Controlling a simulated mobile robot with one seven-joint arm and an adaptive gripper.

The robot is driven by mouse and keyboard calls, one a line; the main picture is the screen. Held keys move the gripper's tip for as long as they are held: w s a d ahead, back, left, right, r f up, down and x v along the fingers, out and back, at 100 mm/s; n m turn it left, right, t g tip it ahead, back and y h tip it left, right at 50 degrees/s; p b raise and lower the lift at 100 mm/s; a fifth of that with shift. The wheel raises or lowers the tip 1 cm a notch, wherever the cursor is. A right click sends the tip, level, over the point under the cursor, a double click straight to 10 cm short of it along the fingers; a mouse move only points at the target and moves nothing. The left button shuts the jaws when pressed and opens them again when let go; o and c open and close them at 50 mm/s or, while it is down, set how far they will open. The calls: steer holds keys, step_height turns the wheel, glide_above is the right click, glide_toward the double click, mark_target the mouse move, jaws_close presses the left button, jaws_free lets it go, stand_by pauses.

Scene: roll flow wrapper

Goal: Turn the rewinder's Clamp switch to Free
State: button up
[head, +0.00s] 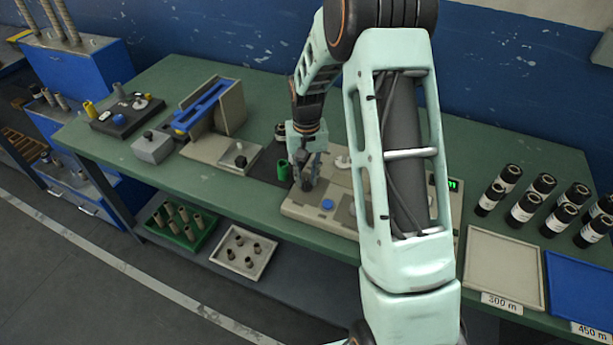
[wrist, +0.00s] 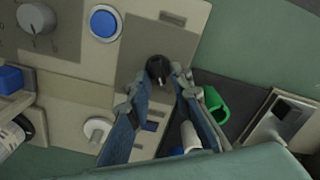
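The rewinder (head: 318,217) is a beige panelled unit on the green bench, partly hidden behind my arm. My gripper (head: 306,186) points down at its left end. In the wrist view a small black rotary knob (wrist: 158,67), which looks like the Clamp switch, sits on a grey-brown plate. Its pale pointer mark faces the bottom of that picture. My gripper's fingertips (wrist: 161,78) are on both sides of the knob, close to it. I cannot tell whether they touch it. The switch's lettering is not legible.
A blue button (wrist: 104,23) and a grey dial (wrist: 37,18) are on the same panel. A green cylinder (wrist: 215,104) stands close by the right finger. A white part (wrist: 97,129) lies left of the fingers. Black rolls (head: 523,208) and trays (head: 503,267) occupy the bench's right.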

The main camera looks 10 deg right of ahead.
mark_target(306, 180)
steer(key=shift+o, duration=0.3)
step_height(306, 180, up, 12)
stand_by(0.4)
stand_by(0.4)
